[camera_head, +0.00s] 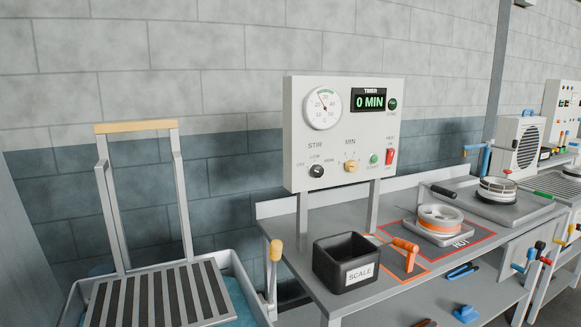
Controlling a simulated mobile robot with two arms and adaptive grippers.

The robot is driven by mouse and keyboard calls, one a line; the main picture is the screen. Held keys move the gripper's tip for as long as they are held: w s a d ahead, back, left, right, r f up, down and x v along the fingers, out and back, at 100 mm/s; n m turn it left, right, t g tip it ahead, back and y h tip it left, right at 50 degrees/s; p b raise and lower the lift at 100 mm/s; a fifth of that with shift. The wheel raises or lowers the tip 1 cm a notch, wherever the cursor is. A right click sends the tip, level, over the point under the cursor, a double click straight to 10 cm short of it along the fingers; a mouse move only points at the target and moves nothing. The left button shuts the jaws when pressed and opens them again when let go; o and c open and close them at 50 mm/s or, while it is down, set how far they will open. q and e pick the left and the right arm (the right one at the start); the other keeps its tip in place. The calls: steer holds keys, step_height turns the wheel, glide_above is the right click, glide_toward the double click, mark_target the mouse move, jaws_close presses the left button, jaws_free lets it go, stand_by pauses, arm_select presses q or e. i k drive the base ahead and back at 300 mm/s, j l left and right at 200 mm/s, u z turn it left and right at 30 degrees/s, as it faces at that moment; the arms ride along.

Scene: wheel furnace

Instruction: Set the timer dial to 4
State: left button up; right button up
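The white control panel (298,130) stands on two posts above the grey workbench. Its timer display (369,102) reads "0 MIN" in green. The timer dial (351,167) is a small tan knob under the label "MIN", at the panel's lower middle. Its scale marks are too small to read. Neither of my grippers shows in the head view, and nothing touches the dial.
Left of the dial is a black stir knob (316,171); right are a green start button (374,159) and a red switch (390,156). A round gauge (323,107) sits above. A black scale bin (330,262) stands below. The space before the panel is clear.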

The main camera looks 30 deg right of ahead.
mark_target(351, 165)
steer(key=z, duration=1.25)
